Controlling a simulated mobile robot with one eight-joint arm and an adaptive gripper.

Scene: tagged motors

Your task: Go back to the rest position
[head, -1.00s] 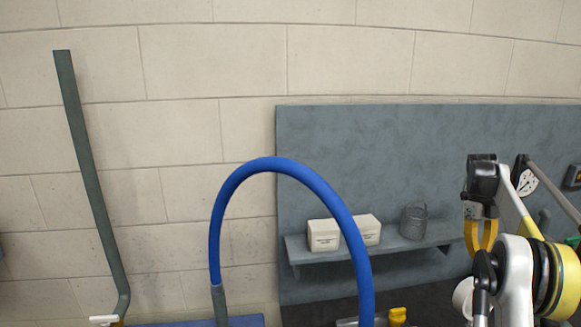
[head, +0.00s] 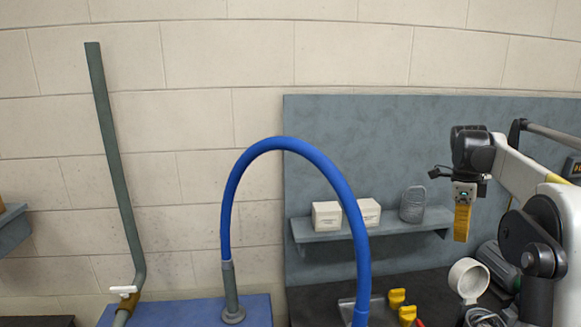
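My gripper (head: 462,232) hangs from my white and black arm at the right of the head view, in front of the grey back panel. Its yellow fingers point straight down and are seen edge-on, overlapping, so I cannot tell whether they are apart. I see nothing hanging from them. They are above the dark bench top. A grey ribbed motor (head: 497,264) lies on the bench at the right, partly hidden by my arm.
A blue hose (head: 290,145) arches up from a blue surface (head: 258,306). White boxes (head: 327,216) and a mesh cup (head: 412,205) stand on the shelf. Yellow-handled items (head: 397,299) and a white round-mouthed part (head: 468,279) are on the bench. A green pipe (head: 113,165) stands left.

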